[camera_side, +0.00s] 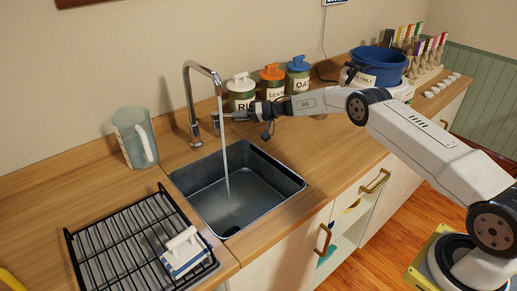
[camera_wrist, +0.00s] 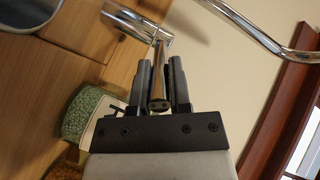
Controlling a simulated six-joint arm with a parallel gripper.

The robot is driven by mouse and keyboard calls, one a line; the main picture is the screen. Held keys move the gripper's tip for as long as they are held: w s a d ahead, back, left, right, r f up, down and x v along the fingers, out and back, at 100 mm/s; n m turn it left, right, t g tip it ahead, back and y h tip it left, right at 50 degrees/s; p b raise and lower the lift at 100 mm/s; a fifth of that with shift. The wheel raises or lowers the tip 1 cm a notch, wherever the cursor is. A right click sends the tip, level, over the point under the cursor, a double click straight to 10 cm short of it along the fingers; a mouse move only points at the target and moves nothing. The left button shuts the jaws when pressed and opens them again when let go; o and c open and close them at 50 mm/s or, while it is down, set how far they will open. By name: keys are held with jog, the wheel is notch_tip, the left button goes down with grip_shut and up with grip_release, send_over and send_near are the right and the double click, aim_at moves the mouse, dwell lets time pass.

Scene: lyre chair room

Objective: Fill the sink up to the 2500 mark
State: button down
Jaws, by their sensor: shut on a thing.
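The dark grey sink (camera_side: 262,163) is set into the wooden counter. A stream of water (camera_side: 226,150) runs from the chrome tap (camera_side: 190,95) into it. Some water seems to lie at the sink's bottom; its depth is hard to judge and no 2500 mark is readable. My gripper (camera_side: 243,115) is beside the tap, shut on the tap's lever. In the wrist view my gripper (camera_wrist: 161,75) has the metal lever (camera_wrist: 158,62) between its two dark fingers. The chrome tap body (camera_wrist: 137,24) shows beyond it.
A clear jug (camera_side: 130,138) stands left of the tap. A black dish rack (camera_side: 120,240) holds a white-handled item (camera_side: 184,252). Labelled jars (camera_side: 241,93) stand behind my gripper, with a blue tub (camera_side: 380,62) farther right. The counter right of the sink is clear.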

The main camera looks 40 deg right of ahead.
jog(key=c, duration=0.6)
grip_release()
jog(key=shift+s+d, duration=0.1)
jog(key=shift+d, duration=0.05)
jog(key=shift+v, duration=3.75)
jog(key=shift+r, duration=0.1)
